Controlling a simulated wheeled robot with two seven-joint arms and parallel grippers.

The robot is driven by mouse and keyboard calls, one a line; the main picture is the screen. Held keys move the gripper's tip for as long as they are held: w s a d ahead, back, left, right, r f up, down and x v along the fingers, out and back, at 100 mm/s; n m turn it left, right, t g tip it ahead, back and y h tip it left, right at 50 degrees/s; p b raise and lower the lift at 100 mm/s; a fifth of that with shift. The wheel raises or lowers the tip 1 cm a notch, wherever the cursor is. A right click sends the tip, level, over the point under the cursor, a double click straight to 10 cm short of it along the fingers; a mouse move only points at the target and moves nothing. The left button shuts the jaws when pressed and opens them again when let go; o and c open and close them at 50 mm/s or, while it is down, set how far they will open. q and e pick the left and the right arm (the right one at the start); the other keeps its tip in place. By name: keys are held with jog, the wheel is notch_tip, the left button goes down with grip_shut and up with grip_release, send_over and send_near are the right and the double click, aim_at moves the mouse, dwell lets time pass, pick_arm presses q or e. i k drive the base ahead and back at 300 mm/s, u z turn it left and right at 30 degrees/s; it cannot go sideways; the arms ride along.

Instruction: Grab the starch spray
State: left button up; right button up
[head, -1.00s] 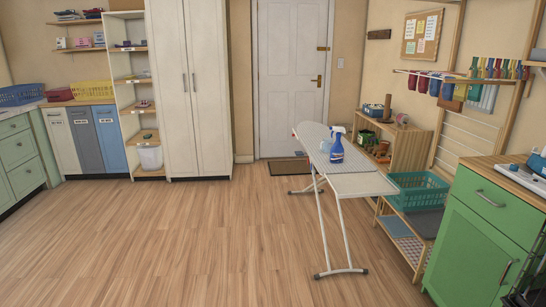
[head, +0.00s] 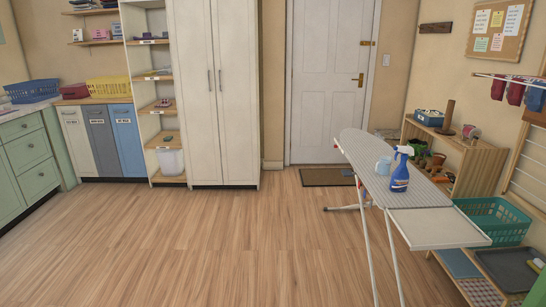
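The starch spray (head: 400,172) is a blue spray bottle with a white and blue trigger head. It stands upright on the ironing board (head: 432,196), right of centre in the head view. Neither of my grippers shows in the head view.
Open wooden floor (head: 220,245) lies in front and to the left. A teal basket (head: 492,222) and low wooden shelves (head: 484,172) stand right of the board. A white cabinet (head: 214,90) and door (head: 332,80) are behind, with a dark mat (head: 327,177) at the door.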

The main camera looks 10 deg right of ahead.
aim_at(400, 179)
jog(key=u, duration=0.2)
jog(key=i, duration=2.5)
jog(key=z, duration=0.5)
jog(key=i, duration=1.95)
jog(key=z, duration=1.2)
